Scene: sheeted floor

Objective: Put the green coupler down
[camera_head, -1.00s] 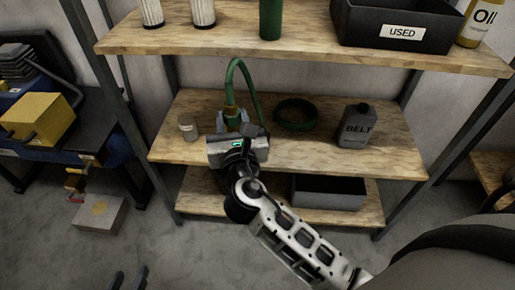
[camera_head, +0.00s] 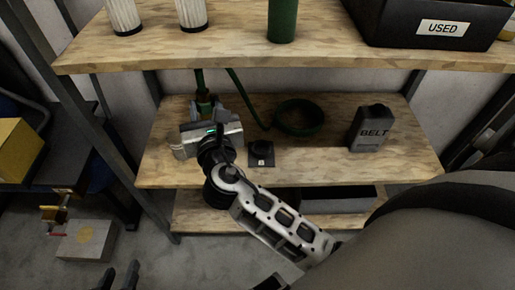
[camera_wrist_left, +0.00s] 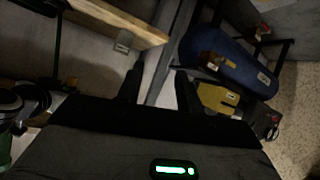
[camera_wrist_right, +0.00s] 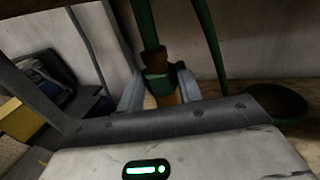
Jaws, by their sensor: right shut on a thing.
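The green coupler (camera_head: 204,101) is a green and brass fitting on a green hose (camera_head: 244,98), above the middle shelf's left part. In the right wrist view the coupler (camera_wrist_right: 158,84) stands about upright between my fingers. My right gripper (camera_head: 206,116) is shut on it; its body hides the coupler's lower end, so I cannot tell whether it touches the shelf. My left gripper (camera_head: 120,277) is low at the left, away from the shelves. In the left wrist view its fingers (camera_wrist_left: 160,88) are apart with nothing between them.
The upper shelf (camera_head: 225,52) overhangs the coupler. A grey bin (camera_head: 335,199) stands below. Shelf between block and bottle is clear.

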